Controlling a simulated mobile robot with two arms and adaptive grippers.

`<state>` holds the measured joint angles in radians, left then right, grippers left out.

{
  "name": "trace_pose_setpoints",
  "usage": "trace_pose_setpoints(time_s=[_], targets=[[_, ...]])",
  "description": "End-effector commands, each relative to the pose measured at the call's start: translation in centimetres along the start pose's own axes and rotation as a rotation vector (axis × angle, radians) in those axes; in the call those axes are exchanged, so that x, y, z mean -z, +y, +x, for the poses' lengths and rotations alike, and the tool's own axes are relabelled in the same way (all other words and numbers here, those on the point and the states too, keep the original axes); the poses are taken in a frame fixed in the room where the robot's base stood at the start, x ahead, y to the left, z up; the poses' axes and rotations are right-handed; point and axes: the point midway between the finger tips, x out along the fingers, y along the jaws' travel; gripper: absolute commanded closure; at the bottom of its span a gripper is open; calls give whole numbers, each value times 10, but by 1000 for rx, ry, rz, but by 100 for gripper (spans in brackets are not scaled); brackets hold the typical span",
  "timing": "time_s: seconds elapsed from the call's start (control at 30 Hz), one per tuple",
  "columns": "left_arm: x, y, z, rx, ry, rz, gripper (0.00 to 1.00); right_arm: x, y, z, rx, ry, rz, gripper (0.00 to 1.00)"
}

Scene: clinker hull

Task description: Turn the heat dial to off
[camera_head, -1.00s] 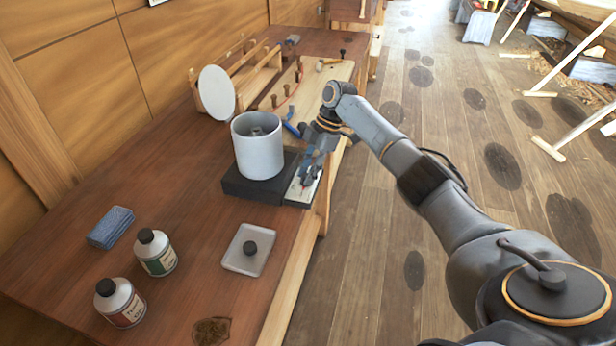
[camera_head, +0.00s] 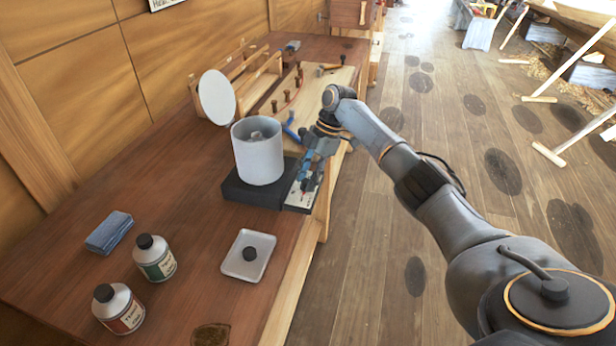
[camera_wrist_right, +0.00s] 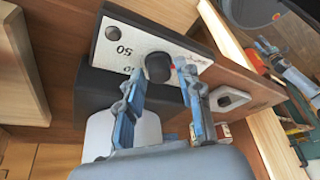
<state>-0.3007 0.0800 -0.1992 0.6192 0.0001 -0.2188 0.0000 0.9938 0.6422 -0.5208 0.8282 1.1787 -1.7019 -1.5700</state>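The heat dial (camera_wrist_right: 158,67) is a round black knob with a red mark at its right side. It sits on a pale panel (camera_wrist_right: 115,38) printed with "50" and other partly hidden figures. The panel is on the front of a black heater base (camera_head: 240,190); a white cylindrical pot (camera_head: 258,160) stands on the base. My right gripper (camera_wrist_right: 159,70) has its two blue-padded fingers apart, one on each side of the dial, with gaps visible. My left gripper is out of view.
A white disc (camera_head: 216,95) stands behind the pot by a wooden rack. A small tray with a black knob (camera_head: 248,256), two labelled bottles (camera_head: 155,258) and a blue cloth (camera_head: 108,232) lie nearer.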

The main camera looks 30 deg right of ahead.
Motion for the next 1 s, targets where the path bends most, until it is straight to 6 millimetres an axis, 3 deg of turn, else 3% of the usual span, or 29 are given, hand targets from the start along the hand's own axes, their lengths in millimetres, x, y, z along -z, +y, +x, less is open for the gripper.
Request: trace_pose_setpoints(time_s=[0.17,0.6,0.8,1.0], targets=[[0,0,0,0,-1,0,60,0,1,-21,-5,0,0,64],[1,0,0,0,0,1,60,0,1,-106,-4,1,1,64],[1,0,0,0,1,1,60,0,0,-119,-1,0,0,64],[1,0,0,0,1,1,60,0,0,-120,0,0,0,64]])
